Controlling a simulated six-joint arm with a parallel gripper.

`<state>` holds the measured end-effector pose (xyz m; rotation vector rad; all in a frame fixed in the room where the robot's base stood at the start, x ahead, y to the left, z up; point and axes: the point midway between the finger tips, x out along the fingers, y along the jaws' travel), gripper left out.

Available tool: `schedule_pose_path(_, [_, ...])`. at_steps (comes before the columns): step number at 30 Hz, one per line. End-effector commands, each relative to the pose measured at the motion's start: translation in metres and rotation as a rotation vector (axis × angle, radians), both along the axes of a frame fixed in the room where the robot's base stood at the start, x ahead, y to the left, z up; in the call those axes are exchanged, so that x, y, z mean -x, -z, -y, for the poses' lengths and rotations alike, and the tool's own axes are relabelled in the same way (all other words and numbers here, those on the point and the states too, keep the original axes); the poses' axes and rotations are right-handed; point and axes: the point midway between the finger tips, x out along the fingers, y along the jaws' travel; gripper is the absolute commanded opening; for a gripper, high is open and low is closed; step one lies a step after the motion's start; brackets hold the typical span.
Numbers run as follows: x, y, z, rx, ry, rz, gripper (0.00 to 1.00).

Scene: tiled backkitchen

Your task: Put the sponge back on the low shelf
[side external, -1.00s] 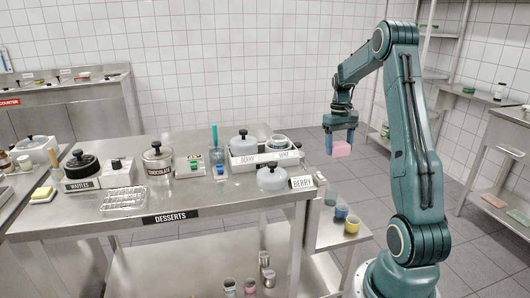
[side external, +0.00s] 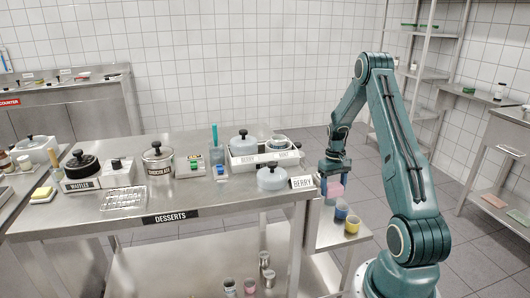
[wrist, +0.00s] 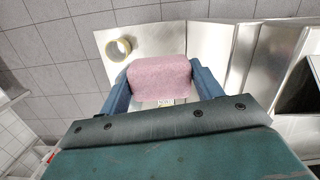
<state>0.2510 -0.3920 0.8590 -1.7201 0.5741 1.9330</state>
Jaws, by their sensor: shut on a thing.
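A pink sponge (side external: 335,190) is held between the two blue fingers of my gripper (side external: 333,183), near the right end of the desserts table. In the wrist view the sponge (wrist: 160,78) sits across between the fingers, above a low steel shelf (wrist: 108,38). In the side view this low shelf (side external: 328,237) juts out beside the table's right end, below the tabletop. The sponge appears above the shelf and apart from it. A small label shows partly behind the sponge in the wrist view.

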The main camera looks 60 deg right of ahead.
Motion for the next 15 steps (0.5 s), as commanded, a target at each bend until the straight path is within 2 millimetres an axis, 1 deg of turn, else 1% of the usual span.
schedule_pose_path(5, [0.000,0.020,-0.001,-0.003,0.000,-0.002,0.43])
schedule_pose_path(15, [0.000,0.080,-0.001,-0.003,0.000,-0.002,0.43])
